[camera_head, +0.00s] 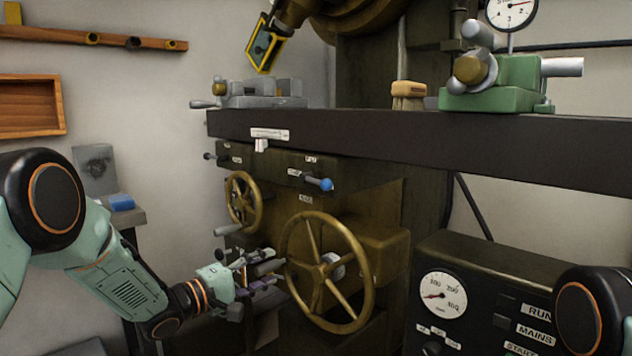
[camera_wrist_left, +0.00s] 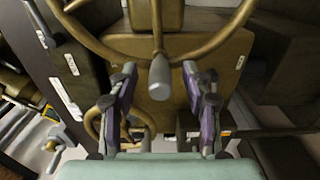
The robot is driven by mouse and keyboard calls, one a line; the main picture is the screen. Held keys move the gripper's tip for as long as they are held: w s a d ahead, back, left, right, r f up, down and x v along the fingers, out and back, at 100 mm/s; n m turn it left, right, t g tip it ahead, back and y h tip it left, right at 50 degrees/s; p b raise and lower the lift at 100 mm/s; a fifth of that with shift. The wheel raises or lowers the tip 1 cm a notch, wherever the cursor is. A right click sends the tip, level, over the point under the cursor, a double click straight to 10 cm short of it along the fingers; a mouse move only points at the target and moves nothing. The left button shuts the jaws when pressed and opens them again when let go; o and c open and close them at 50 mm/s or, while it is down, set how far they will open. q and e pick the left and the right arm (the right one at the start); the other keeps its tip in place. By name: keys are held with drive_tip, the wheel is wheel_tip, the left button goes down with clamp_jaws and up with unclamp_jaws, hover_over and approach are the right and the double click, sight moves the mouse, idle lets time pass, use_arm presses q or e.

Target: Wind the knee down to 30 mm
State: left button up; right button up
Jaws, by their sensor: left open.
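The large brass handwheel (camera_head: 328,272) is on the front of the machine, below the dark table. Its grey crank handle (camera_head: 269,267) sticks out from the left side of its rim. My left gripper (camera_head: 260,273) is open at this handle. In the left wrist view the handle (camera_wrist_left: 159,78) lies between the two spread purple-padded fingers of my left gripper (camera_wrist_left: 158,88), with a gap on each side. A small white pointer (camera_head: 261,146) hangs below a white label; its reading is too small to tell. My right gripper is out of view.
A smaller brass handwheel (camera_head: 243,199) is up and left of the large one. A blue-knobbed lever (camera_head: 318,182) sits above. A control box (camera_head: 495,285) with a dial gauge stands to the right. A green vise (camera_head: 505,82) rests on the table (camera_head: 420,142).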

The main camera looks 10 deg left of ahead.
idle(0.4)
use_arm(q)
drive_tip(key=shift+p, duration=0.45)
drive_tip(key=shift+c, duration=0.2)
clamp_jaws()
idle(0.7)
